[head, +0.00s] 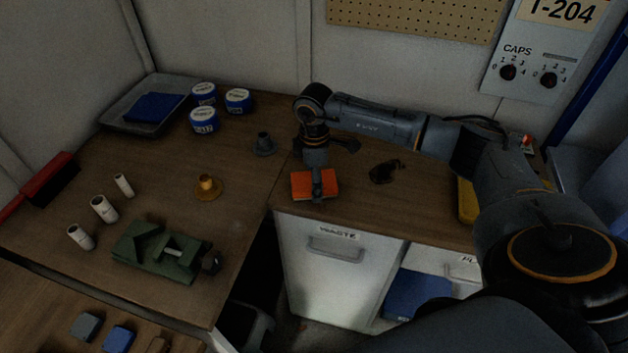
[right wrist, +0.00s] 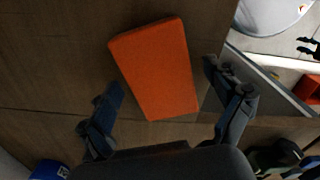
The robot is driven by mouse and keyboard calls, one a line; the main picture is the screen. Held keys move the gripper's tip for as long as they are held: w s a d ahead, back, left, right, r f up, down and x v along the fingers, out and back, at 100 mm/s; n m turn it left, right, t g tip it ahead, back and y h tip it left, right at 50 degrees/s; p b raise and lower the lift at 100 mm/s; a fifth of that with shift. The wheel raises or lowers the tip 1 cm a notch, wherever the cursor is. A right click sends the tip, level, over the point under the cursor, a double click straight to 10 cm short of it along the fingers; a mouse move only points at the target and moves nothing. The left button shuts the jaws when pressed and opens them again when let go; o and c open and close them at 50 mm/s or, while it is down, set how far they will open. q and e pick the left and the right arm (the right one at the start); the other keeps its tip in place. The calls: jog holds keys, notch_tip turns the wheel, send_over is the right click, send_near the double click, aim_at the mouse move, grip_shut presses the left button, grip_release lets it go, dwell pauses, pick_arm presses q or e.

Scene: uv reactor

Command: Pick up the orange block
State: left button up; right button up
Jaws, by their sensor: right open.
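The orange block (head: 329,184) lies on the wooden counter close to its front edge, above the waste drawer. In the right wrist view the orange block (right wrist: 158,68) lies flat, between and slightly beyond the two fingers. My right gripper (head: 316,180) is over the block in the head view and hides part of it. In the right wrist view the right gripper (right wrist: 170,98) is open, one finger on each side of the block, with gaps showing. I see no grip on it. My left gripper is not in view.
A green vise (head: 150,250), a brass fitting (head: 208,188) and a grey fitting (head: 264,145) stand to the left. A dark lump (head: 385,171) lies right of the block. Blue-labelled tubs (head: 205,120) and a tray (head: 118,112) are at the back left.

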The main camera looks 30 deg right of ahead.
jog(key=shift+c, duration=0.5)
jog(key=c, duration=1.3)
jog(key=shift+w+r+b, duration=0.1)
jog(key=shift+r+b, duration=0.35)
notch_tip(320, 180, up, 2)
jog(key=shift+a+r+b, duration=0.1)
jog(key=shift+r+b, duration=0.05)
jog(key=shift+b, duration=0.4)
jog(key=s+a+r+p, duration=0.1)
jog(key=s+a+r, duration=0.1)
jog(key=s+r, duration=0.1)
jog(key=s+a+r+p, duration=0.2)
jog(key=s+r, duration=0.1)
jog(key=s, duration=0.2)
jog(key=s+a+r+p, duration=0.1)
jog(key=s+a+r, duration=0.1)
jog(key=s+r, duration=0.1)
jog(key=shift+s+a+r, duration=0.15)
jog(key=shift+s+r, duration=0.05)
jog(key=shift+s, duration=0.2)
jog(key=shift+s+a+r, duration=0.1)
jog(key=shift+s+r, duration=0.1)
jog(key=shift+s, duration=0.2)
